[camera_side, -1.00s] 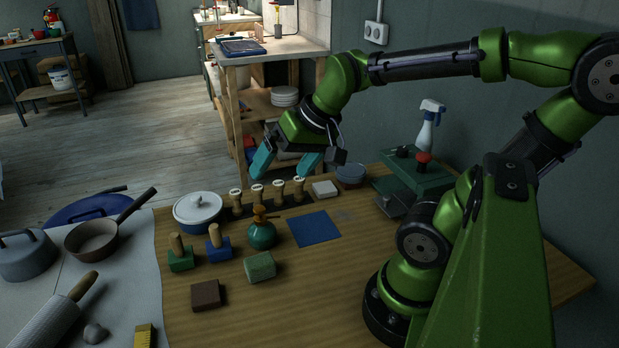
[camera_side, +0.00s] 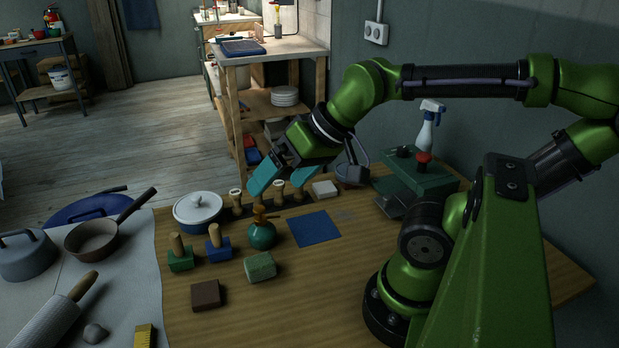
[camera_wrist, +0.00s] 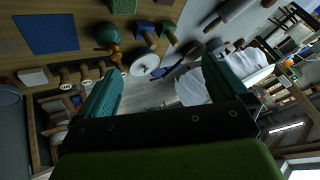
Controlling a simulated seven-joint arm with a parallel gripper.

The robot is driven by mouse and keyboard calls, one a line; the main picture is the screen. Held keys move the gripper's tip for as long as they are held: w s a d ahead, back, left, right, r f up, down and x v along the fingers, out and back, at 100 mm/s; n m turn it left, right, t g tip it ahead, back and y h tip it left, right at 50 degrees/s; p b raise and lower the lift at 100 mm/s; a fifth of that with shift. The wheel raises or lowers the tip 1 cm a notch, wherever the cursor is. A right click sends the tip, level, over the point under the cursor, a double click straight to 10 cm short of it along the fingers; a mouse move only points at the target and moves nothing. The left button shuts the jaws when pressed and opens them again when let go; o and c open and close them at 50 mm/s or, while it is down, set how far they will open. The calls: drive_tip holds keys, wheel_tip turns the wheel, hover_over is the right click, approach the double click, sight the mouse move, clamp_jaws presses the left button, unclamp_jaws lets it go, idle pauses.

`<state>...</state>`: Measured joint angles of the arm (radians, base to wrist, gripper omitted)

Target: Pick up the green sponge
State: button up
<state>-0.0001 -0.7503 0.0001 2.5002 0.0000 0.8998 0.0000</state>
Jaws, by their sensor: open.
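The green sponge (camera_side: 260,267) is a pale green block lying on the wooden table, in front of the green spray bottle. In the wrist view the sponge (camera_wrist: 123,6) shows at the top edge, partly cut off. My gripper (camera_side: 282,184) has teal fingers and is open and empty. It hangs in the air over the back of the table, near the row of wooden-handled stamps, well behind and above the sponge. In the wrist view the two fingers of my gripper (camera_wrist: 160,82) are wide apart with nothing between them.
The green spray bottle (camera_side: 262,234) stands just behind the sponge. A blue square (camera_side: 314,228) lies flat right. The table right of the sponge is clear.

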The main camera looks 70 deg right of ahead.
drive_tip(key=c, duration=0.4)
